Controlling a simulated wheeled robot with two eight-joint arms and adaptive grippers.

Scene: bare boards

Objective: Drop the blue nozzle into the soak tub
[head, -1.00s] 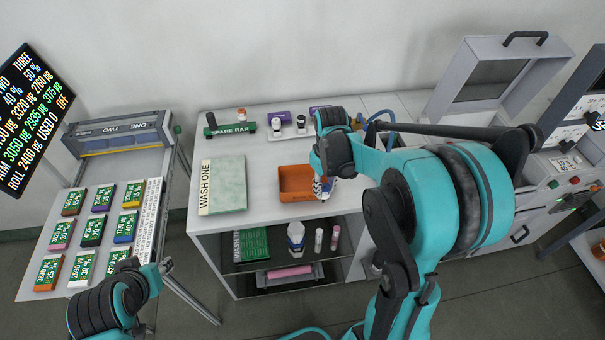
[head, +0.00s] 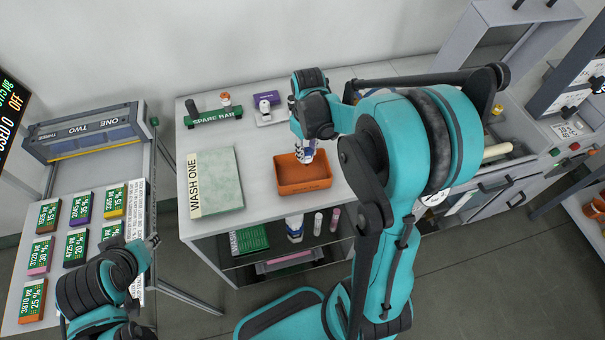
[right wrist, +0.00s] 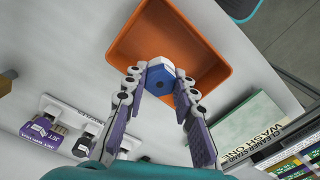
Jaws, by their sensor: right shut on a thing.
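The soak tub is an orange open tray (head: 303,184) on the bench top, also large in the right wrist view (right wrist: 208,55). My right gripper (head: 305,152) is at the tub's back edge in the head view, fingers pointing down. In the right wrist view my right gripper (right wrist: 160,82) is shut on the blue nozzle (right wrist: 160,85), a hexagonal piece with a dark centre hole, seen against the tub's interior. I cannot tell its height above the tub floor. My left gripper (head: 152,241) is at the lower left, away from the tub; its jaws are unclear.
A green WASH ONE pad (head: 220,180) lies left of the tub. A green spare bar (head: 213,117) and a purple box (head: 266,98) stand behind. Bottles (head: 295,228) sit on the shelf below. A table of labelled boxes (head: 76,246) is at the left.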

